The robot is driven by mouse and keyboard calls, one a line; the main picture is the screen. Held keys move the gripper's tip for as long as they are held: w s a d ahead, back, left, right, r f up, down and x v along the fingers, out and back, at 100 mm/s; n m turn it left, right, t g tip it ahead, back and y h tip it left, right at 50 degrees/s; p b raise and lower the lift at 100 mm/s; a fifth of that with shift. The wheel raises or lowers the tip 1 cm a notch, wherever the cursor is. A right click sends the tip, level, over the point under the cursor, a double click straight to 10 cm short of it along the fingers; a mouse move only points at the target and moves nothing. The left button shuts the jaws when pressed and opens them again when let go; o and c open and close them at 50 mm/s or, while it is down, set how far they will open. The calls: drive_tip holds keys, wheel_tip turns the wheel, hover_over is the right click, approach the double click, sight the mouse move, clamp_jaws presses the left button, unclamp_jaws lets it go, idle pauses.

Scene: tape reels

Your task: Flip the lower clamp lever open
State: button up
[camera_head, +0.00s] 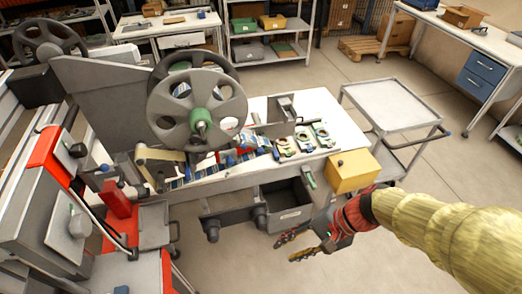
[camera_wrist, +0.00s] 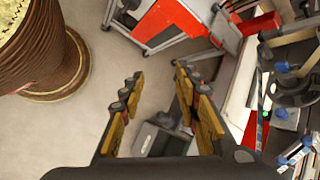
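My gripper (camera_head: 292,248) is in front of the bench at the lower middle of the head view, with empty space between its fingers. In the wrist view its two yellow-padded fingers (camera_wrist: 158,82) stand apart, with floor and part of a grey bin between them. I cannot tell which part is the lower clamp lever. A small green handle (camera_head: 310,180) sticks out at the bench front, above and right of my fingertips and apart from them. A grey reel (camera_head: 170,112) with a green hub (camera_head: 201,120) stands upright behind the bench edge.
A dark open bin (camera_head: 286,212) hangs under the bench. A yellow box (camera_head: 352,172) sits at the bench's right corner, close to my wrist. A red and grey machine (camera_head: 60,170) stands left. A grey cart (camera_head: 385,100) stands right. Floor in front is clear.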

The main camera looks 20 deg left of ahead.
drive_tip(key=w+a+f+m+y, duration=0.3)
drive_tip(key=w+a+m+y, duration=0.2)
drive_tip(key=a, duration=0.4)
drive_tip(key=m+t+y, duration=0.3)
drive_tip(key=m+t, duration=0.6)
drive_tip(key=t, duration=0.3)
approach(261, 151)
drive_tip(key=w+a, duration=0.2)
drive_tip(key=shift+b+x, duration=0.55)
drive_tip(key=shift+x, duration=3.45)
drive_tip(key=shift+f, duration=0.15)
drive_tip(key=shift+c, duration=0.5)
drive_tip(key=shift+f+g, duration=0.1)
drive_tip(key=shift+g, duration=0.3)
clamp_jaws()
drive_tip(key=shift+s+f, duration=0.15)
